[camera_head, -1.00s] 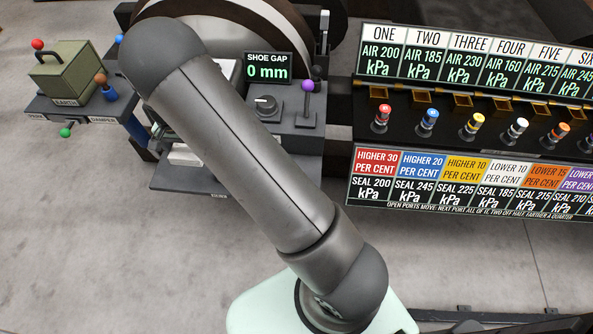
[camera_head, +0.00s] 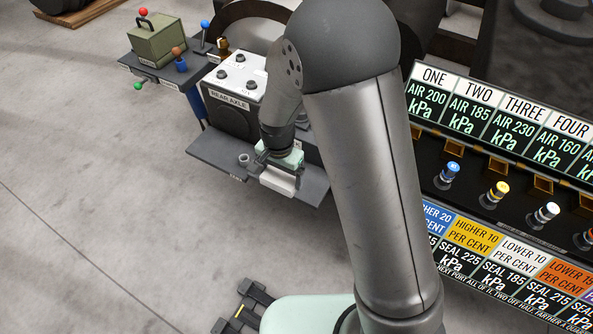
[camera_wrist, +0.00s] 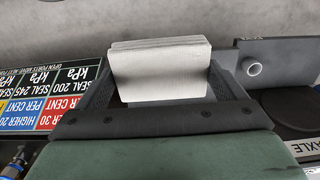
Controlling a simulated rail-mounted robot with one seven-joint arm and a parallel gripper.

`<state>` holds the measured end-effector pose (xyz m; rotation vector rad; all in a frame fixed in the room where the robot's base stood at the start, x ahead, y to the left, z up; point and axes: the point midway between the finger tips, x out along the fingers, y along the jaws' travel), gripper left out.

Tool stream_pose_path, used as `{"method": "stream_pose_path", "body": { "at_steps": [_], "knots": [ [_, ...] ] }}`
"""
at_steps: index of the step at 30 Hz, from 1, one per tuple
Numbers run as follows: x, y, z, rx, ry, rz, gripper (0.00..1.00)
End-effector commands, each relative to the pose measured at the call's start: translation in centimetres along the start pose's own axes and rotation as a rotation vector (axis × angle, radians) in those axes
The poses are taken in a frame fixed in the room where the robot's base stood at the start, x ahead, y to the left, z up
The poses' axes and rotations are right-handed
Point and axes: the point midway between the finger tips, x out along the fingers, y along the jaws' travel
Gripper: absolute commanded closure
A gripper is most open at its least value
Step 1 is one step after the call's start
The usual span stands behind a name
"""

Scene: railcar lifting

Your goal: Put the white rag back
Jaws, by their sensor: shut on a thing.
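The white rag (camera_head: 277,181) is a folded, thick pad at the front of the dark grey shelf (camera_head: 222,158) below the rear axle box. My gripper (camera_head: 280,170) reaches down over it and is shut on it. In the wrist view the white rag (camera_wrist: 160,75) sits between the two dark fingers, its far edge showing stacked folds. The shelf (camera_wrist: 290,55) shows to the right of the fingers there. I cannot tell whether the rag's underside touches the shelf.
A small grey ring (camera_head: 243,160) stands on the shelf left of the rag. The rear axle box (camera_head: 232,97) rises behind. A green box (camera_head: 157,40) and levers are at the upper left. The port panel (camera_head: 500,170) is right of my arm. Floor at left is clear.

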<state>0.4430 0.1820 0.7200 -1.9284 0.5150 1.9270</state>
Motion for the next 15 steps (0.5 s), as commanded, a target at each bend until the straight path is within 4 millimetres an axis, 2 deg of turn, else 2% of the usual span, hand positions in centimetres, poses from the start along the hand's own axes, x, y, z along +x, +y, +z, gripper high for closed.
{"method": "stream_pose_path", "body": {
  "at_steps": [1, 7, 9, 15],
  "knots": [
    [0.8, -0.3, -1.4, 0.004, -0.001, 0.002, 0.31],
    [3.0, -1.7, -6.2, 0.003, -0.001, 0.002, 0.31],
    [4.7, -2.0, -7.1, 0.002, -0.003, 0.004, 0.31],
    [7.4, -2.8, -9.3, 0.000, -0.001, 0.001, 0.31]
  ]
}}
